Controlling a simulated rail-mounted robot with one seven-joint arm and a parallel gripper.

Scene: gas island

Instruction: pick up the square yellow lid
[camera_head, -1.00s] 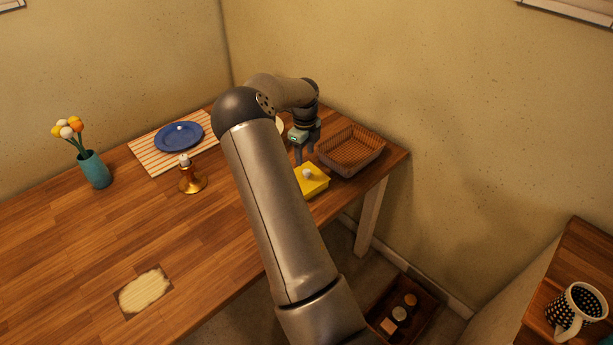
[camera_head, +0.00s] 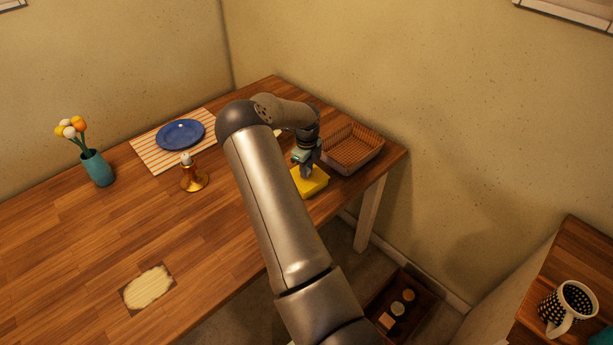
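The square yellow lid (camera_head: 314,184) lies near the right end of the wooden table, in front of the wicker basket. The knob is now hidden by the fingers. The fingers are too small and dark to tell whether they are open or shut on the knob.
A brown wicker basket (camera_head: 352,149) stands close behind and right of the lid. A brass candle holder (camera_head: 194,180), a blue plate (camera_head: 180,134) on a striped mat (camera_head: 147,158) and a teal flower vase (camera_head: 98,168) stand further left.

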